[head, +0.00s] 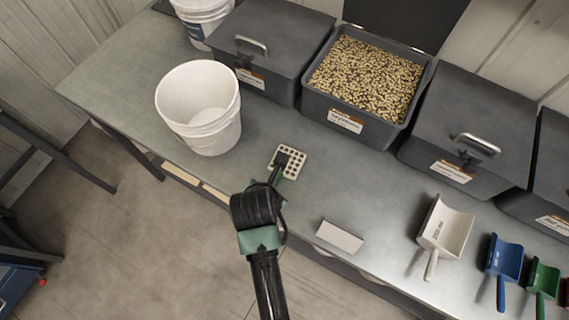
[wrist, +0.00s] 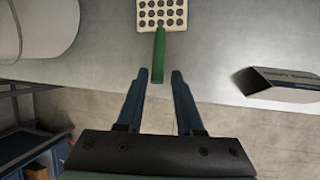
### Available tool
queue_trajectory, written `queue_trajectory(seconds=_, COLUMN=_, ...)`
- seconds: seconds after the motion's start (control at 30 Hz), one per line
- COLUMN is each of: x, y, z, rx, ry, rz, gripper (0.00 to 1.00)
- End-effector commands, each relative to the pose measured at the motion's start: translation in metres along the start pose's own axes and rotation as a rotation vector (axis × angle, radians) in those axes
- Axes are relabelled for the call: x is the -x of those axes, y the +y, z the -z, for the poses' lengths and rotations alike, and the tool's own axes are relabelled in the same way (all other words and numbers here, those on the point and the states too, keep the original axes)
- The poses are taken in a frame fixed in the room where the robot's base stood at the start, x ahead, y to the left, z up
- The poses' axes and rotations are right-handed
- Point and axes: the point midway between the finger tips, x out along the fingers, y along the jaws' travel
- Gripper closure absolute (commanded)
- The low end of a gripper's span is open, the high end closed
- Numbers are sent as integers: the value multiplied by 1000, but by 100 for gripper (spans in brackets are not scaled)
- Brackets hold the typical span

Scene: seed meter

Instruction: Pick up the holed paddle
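The holed paddle has a cream square head (head: 292,160) with rows of round holes and a green handle. In the head view it lies on the grey metal bench, and my gripper (head: 281,162) covers part of it. In the wrist view the holed head (wrist: 162,14) is at the top, and the green handle (wrist: 159,55) points down toward my gripper (wrist: 159,75). My gripper is open, with one finger on each side of the handle's lower end. No contact between fingers and handle shows. I cannot tell how far above the bench the fingertips are.
An empty white bucket (head: 206,133) stands left of the paddle. A grey bin of seed (head: 366,80) stands open behind, between lidded bins. A small pale block (head: 339,237) lies to the right, with a white scoop (head: 444,228) and coloured scoops farther right.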

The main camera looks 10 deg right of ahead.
Motion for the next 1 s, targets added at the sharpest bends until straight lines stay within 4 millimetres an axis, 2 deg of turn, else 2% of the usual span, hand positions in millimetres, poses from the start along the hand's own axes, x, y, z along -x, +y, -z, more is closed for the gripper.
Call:
queue_trajectory(seconds=0.3, x=-38, y=2, z=0, rx=0, ry=2, rz=2, gripper=64)
queue_trajectory(seconds=0.43, x=-45, y=2, z=0, rx=-1, ry=0, rz=0, gripper=64)
queue_trajectory(seconds=0.67, x=-46, y=2, z=0, rx=0, ry=0, rz=0, gripper=64)
queue_trajectory(seconds=0.87, x=-46, y=2, z=0, rx=0, ry=0, rz=0, gripper=97)
queue_trajectory(seconds=0.9, x=-46, y=2, z=0, rx=0, ry=1, rz=0, gripper=100)
queue_trajectory(seconds=1.0, x=-46, y=2, z=0, rx=0, ry=1, rz=0, gripper=100)
